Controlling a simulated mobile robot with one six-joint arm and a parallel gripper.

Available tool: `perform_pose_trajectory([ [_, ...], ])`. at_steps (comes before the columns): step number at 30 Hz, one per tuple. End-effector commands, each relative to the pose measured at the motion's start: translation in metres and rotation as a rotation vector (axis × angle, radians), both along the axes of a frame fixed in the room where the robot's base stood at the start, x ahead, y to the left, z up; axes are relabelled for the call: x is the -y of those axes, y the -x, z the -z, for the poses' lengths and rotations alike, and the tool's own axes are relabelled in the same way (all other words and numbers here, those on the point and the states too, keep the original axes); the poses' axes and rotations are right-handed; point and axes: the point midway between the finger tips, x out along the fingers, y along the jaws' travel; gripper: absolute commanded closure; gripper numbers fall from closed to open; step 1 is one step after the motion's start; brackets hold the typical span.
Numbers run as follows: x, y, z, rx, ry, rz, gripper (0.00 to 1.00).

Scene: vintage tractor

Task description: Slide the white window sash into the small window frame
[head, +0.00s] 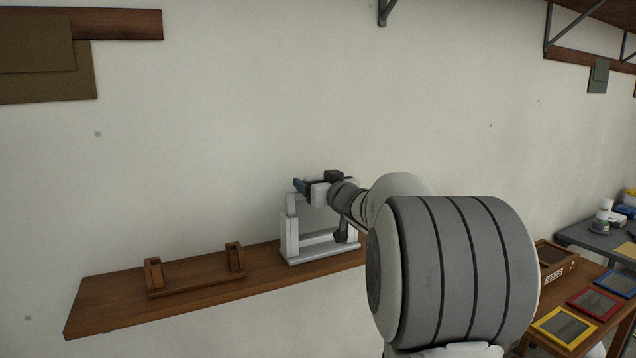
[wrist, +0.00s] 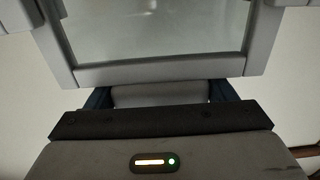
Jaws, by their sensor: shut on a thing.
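My gripper (head: 312,188), with blue fingertips, is shut on the top of the white window sash (head: 292,205). The sash stands upright at the white small window frame (head: 288,240), between or just in front of its posts; I cannot tell how deep it sits. In the wrist view the sash's near bar (wrist: 160,73) and glass lie beyond my gripper (wrist: 160,95), with a pale piece between the blue fingers. My arm hides the right part of the sash and frame.
The frame stands on a brown wall shelf (head: 110,305). A brown wooden holder (head: 197,285) with two slotted posts is to its left, empty. At the lower right, a table carries yellow (head: 563,327), red and blue framed panels and a wooden crate. The wall is close behind.

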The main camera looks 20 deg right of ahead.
Motion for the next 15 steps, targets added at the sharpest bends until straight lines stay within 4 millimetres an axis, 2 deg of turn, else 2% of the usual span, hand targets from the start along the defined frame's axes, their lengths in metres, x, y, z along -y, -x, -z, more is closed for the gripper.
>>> perform_pose_trajectory([
  [14, 0.000, 0.000, 0.012, 0.001, -0.001, 0.000, 0.65],
  [15, 0.000, 0.000, 0.012, 0.001, -0.001, 0.000, 0.21],
])
